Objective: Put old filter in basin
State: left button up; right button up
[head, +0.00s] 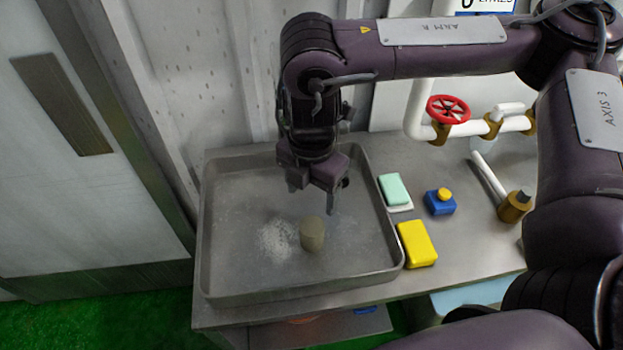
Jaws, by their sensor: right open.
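The old filter looks to be the short grey-brown cylinder (312,234) standing on the floor of the basin, near its middle. The basin (228,272) is a wide, shallow metal tray on the steel counter. A pale dusty patch lies on the basin floor just left of the cylinder. My right gripper (313,200) points down over the basin, above and behind the cylinder. Its fingers are apart, with nothing between them, and it looks clear of the cylinder. My left gripper is not in view.
Right of the basin, the counter (470,262) holds a green soap bar (394,188), a yellow sponge (417,243), a blue block with a yellow knob (440,201) and a brass-ended white pipe (489,176). A red valve wheel (448,109) is on white piping behind. A wall stands behind the basin.

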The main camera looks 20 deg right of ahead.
jog(key=shift+r, duration=1.3)
